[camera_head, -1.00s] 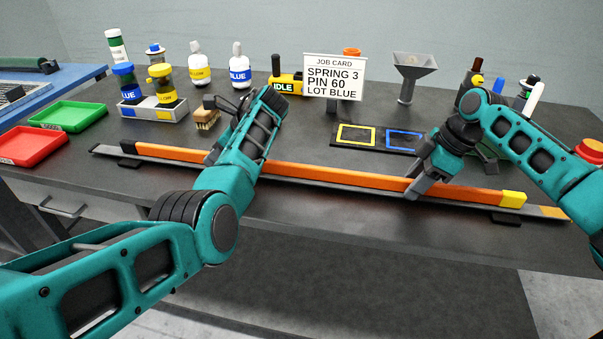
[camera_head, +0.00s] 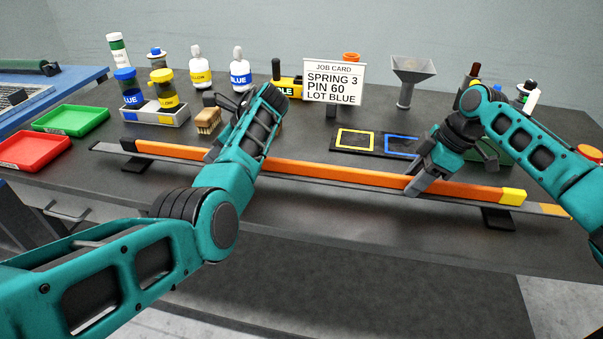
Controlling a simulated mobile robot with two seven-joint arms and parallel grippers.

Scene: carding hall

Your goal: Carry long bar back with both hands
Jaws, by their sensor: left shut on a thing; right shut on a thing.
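The long bar (camera_head: 330,174) is a grey length with an orange strip along it and a yellow block at its right end. It runs across the front of the dark bench and seems slightly above its two black rests, one at the left (camera_head: 137,166) and one at the right (camera_head: 498,219). My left gripper (camera_head: 213,148) is shut on the bar left of its middle; my forearm hides part of the grip. My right gripper (camera_head: 418,187) is shut on the bar right of its middle. The bar slopes down to the right in the picture.
Behind the bar are a brush (camera_head: 207,121), a bottle rack (camera_head: 155,116), a job card stand (camera_head: 334,82), a black plate with yellow and blue frames (camera_head: 376,141) and a funnel (camera_head: 410,78). Red (camera_head: 36,151) and green (camera_head: 71,121) trays stand at the left.

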